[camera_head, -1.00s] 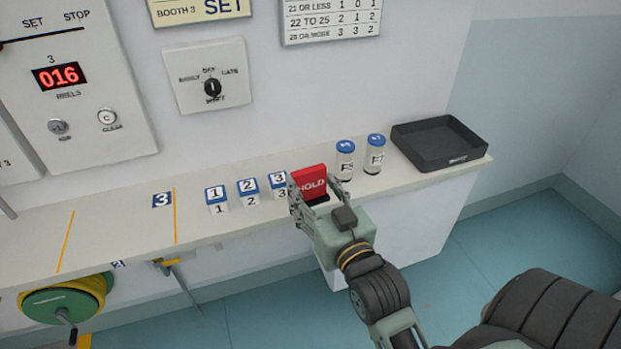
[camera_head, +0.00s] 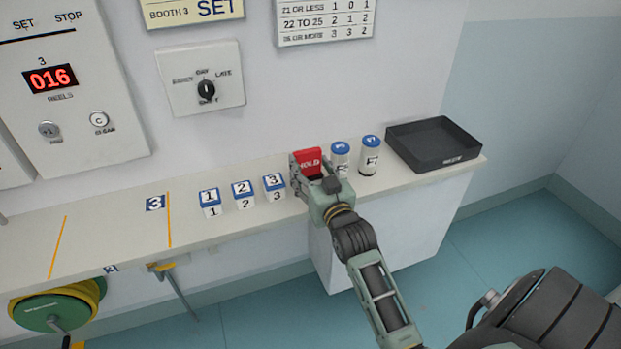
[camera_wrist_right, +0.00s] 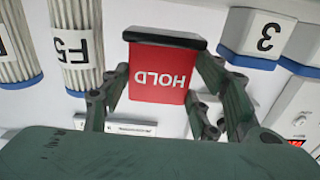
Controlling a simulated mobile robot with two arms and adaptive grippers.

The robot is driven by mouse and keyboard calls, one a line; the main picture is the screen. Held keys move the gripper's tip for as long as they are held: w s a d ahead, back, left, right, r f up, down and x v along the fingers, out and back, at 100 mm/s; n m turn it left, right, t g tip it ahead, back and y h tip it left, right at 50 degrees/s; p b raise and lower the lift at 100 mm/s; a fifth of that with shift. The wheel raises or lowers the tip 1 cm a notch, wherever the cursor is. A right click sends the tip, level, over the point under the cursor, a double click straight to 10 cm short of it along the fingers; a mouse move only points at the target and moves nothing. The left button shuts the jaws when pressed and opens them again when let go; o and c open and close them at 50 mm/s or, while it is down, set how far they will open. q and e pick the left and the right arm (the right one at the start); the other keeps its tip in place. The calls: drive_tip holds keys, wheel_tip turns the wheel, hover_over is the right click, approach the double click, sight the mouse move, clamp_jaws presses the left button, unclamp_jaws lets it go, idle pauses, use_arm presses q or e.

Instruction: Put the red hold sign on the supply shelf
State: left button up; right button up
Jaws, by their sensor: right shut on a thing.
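The red HOLD sign (camera_head: 307,160) stands roughly upright at the shelf, between the numbered blocks and the blue-capped cylinders. My right gripper (camera_head: 309,176) is shut on it, with a finger at each side. In the right wrist view the sign (camera_wrist_right: 163,75) appears upside down, with its black base at the top. I cannot tell whether the base touches the white shelf (camera_head: 240,222). My left gripper is not in view.
Blue-and-white numbered blocks (camera_head: 242,193) stand left of the sign. Two blue-capped cylinders (camera_head: 340,158) (camera_head: 370,156) stand close on its right. A black tray (camera_head: 432,145) sits at the shelf's right end. The shelf left of the blocks is mostly bare.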

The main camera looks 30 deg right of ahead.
sight(308, 174)
drive_tip(key=shift+f, duration=1.5)
drive_tip(key=shift+f, duration=0.2)
drive_tip(key=o, duration=0.9)
drive_tip(key=shift+o, duration=0.2)
drive_tip(key=shift+r, duration=0.1)
